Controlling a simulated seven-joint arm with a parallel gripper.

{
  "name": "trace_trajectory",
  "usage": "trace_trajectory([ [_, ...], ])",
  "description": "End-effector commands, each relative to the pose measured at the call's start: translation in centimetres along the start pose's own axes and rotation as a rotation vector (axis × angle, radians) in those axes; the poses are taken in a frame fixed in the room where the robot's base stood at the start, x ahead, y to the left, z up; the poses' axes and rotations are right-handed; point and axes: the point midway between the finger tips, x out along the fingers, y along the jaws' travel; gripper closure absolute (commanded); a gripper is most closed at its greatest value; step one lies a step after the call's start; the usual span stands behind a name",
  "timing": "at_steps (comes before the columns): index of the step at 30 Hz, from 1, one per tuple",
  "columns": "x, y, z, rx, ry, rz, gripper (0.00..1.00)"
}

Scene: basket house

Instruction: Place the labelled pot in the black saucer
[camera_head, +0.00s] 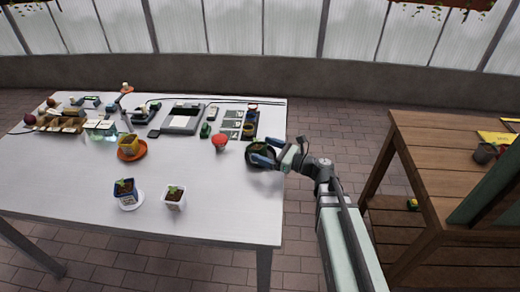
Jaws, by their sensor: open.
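The black saucer (250,163) is at the right end of the white table. A small dark pot with yellow-green contents (260,147) appears to stand in it, partly hidden by my gripper. My gripper (268,151) is open, its blue fingers at this pot and over the saucer; contact cannot be told. A dark blue pot with a pale front patch and a seedling (125,192) stands on a white saucer at the front left. A white pot with a seedling (174,198) stands beside it without a visible saucer. Which pot bears a label is too small to tell.
Trays and small items line the table's back (182,119). The front middle is clear. A wooden bench (450,150) stands at right.

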Motion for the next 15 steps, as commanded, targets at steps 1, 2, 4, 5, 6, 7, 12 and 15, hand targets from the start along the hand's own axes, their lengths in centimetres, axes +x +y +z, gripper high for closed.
trace_trajectory([
  [1,-1.1,0.1,0.0,0.0,0.0,-0.002,0.06],
  [2,-1.6,0.1,0.0,0.0,0.001,-0.003,0.06],
  [4,-2.8,0.1,0.0,0.0,0.001,-0.002,0.06],
  [5,-3.3,0.1,0.0,0.0,0.001,-0.002,0.06],
  [6,-3.9,0.1,0.0,0.0,0.001,-0.003,0.06],
  [7,-4.4,0.1,0.0,0.0,0.001,-0.002,0.06],
  [12,-6.8,0.1,0.0,0.0,0.0,-0.002,0.06],
  [15,-7.9,0.1,0.0,0.0,0.0,-0.001,0.06],
])
